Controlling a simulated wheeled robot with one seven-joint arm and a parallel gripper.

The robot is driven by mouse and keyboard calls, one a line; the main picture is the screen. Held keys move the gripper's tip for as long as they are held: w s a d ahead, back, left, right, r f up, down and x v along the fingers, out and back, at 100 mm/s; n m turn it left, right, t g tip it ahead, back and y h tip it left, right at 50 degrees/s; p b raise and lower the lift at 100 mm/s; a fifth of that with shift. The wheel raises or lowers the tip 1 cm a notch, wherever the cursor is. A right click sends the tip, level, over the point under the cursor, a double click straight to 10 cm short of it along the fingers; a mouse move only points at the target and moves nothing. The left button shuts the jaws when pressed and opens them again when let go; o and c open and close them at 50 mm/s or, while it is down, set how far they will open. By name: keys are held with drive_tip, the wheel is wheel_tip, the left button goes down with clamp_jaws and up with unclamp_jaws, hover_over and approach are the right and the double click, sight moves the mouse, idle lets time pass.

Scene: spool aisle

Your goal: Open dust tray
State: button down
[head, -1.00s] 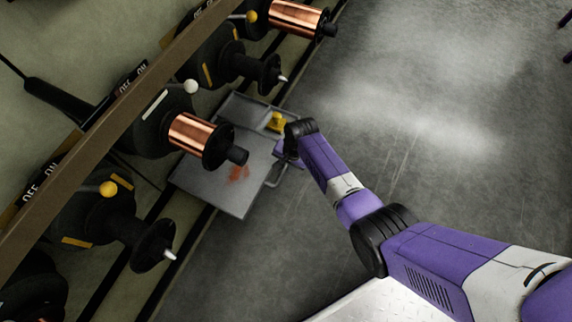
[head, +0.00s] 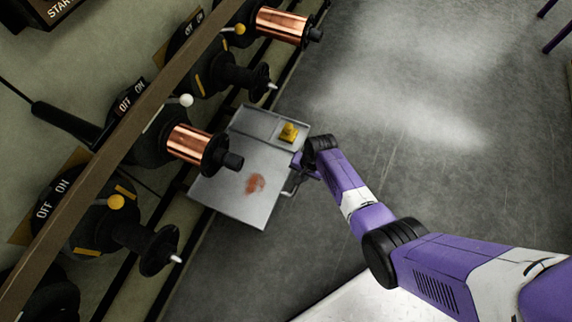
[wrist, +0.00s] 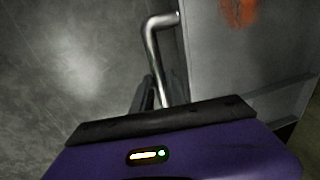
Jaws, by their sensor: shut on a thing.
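The dust tray (head: 240,198) is a flat grey metal drawer sticking out from under the spool rack, with a reddish-brown dust patch (head: 255,184) on it. A yellow object (head: 288,132) sits in its far compartment. A bent metal bar handle (head: 292,186) runs along its right side; it also shows in the wrist view (wrist: 152,55). My gripper (head: 298,163) is at the handle, and in the wrist view its dark fingers (wrist: 160,98) are shut around the bar. The fingertips are partly hidden by the gripper body.
Copper spools (head: 190,144) and black empty spindles (head: 150,245) overhang the tray's left side. A brown rail (head: 110,155) runs diagonally above them. The grey floor (head: 420,130) to the right is clear.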

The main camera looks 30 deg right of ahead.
drive_tip(key=s+d+p, duration=0.5)
drive_tip(key=s+d, duration=0.7)
drive_tip(key=s, duration=0.5)
drive_tip(key=shift+d, duration=0.1)
drive_tip(key=c, duration=1.3)
unclamp_jaws()
drive_tip(key=r+p, duration=0.1)
drive_tip(key=r, duration=0.1)
drive_tip(key=r+p, duration=0.2)
drive_tip(key=r, duration=0.1)
drive_tip(key=s+d+r+p, duration=0.1)
drive_tip(key=r, duration=0.1)
drive_tip(key=shift+r+p, duration=0.35)
drive_tip(key=shift+p, duration=0.05)
